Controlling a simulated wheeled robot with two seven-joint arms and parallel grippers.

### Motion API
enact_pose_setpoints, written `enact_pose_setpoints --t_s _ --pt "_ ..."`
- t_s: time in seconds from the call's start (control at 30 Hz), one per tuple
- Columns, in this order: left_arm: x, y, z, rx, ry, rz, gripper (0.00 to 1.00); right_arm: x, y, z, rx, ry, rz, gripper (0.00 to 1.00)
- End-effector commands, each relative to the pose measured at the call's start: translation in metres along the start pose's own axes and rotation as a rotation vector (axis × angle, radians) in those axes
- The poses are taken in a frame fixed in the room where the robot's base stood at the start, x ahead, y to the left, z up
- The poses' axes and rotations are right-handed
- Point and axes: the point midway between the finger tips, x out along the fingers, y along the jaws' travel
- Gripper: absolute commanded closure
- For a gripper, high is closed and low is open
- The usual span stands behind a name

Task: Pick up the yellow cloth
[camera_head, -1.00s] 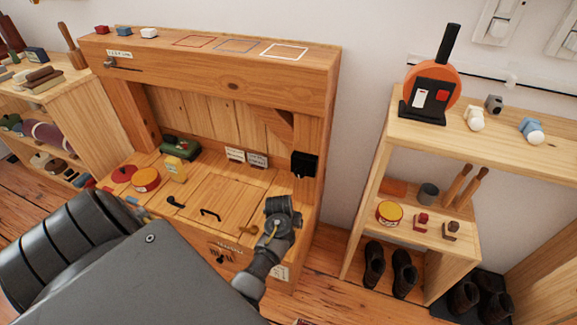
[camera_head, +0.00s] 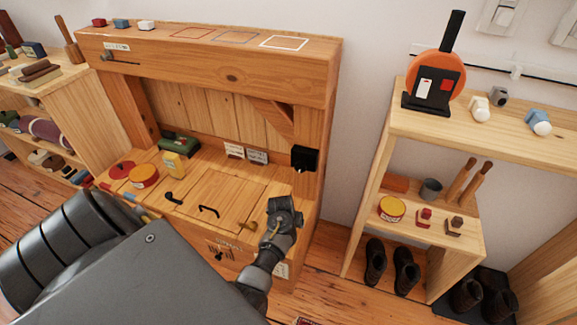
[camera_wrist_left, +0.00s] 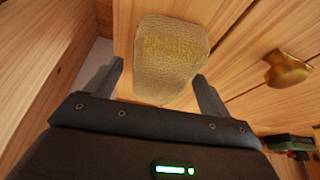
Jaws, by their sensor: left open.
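The yellow cloth (camera_wrist_left: 170,58) shows in the left wrist view as a tan-yellow textured piece against the wood of the bench. It lies in front of and between the two spread fingertips of my left gripper (camera_wrist_left: 159,73). The gripper is open, and I cannot tell whether a finger touches the cloth. In the head view my left gripper (camera_head: 284,207) is over the right front part of the wooden bench (camera_head: 225,190). I cannot make out the cloth there; the gripper seems to hide it. My right gripper is in neither view.
A brass hook (camera_head: 248,226) is just left of the gripper, with dark handles (camera_head: 208,211) beyond. A black box (camera_head: 304,159) is on the bench's right post. A shelf (camera_head: 480,128) stands right.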

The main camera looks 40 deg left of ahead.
Motion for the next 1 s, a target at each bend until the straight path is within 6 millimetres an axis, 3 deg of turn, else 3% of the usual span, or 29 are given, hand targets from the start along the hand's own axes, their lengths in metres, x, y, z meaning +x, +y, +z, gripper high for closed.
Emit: enact_pose_setpoints --t_s 0.57,0.93,1.0 --pt "0.0040 0.0001 0.0018 0.000 0.000 0.000 0.18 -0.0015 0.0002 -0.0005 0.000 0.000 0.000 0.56" --pt "0.0040 0.0001 0.0018 0.000 0.000 0.000 0.64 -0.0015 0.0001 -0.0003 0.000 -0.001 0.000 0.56" --pt "0.0039 0.0001 0.0016 0.000 0.000 0.000 0.67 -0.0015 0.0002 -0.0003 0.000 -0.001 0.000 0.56"
